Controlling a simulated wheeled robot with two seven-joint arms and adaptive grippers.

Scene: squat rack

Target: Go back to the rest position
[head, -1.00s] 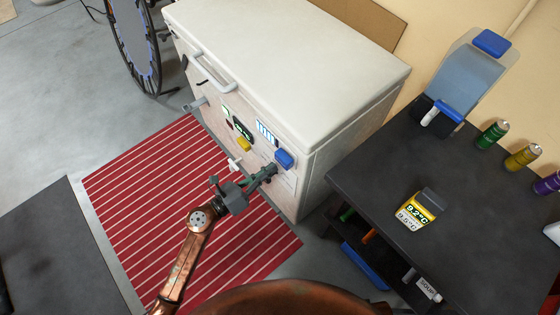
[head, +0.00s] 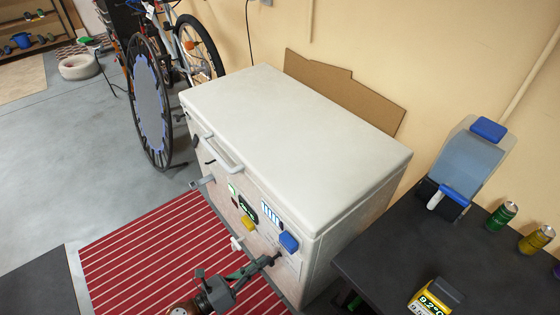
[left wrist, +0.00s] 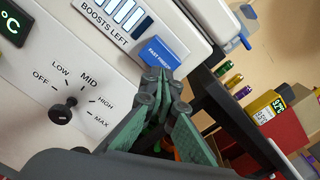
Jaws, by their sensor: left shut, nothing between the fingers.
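My left gripper (head: 272,259) is shut and empty in front of the white chest freezer (head: 300,105), near the lower right of its control panel. In the left wrist view its green-padded fingers (left wrist: 163,84) are closed together, just below the blue button (left wrist: 160,54). I cannot tell whether the fingertips touch the panel. The blue button also shows in the head view (head: 288,242). A black dial knob (left wrist: 63,111) with marks from OFF to MAX sits at the left of the left wrist view. My right gripper is not in view.
A dark table (head: 395,262) stands right of the freezer, with a clear dispenser (head: 465,160), cans (head: 502,216) and a yellow thermometer (head: 432,298). A red striped mat (head: 150,250) lies in front. A large wheel (head: 150,100) and a bicycle (head: 195,50) stand behind left.

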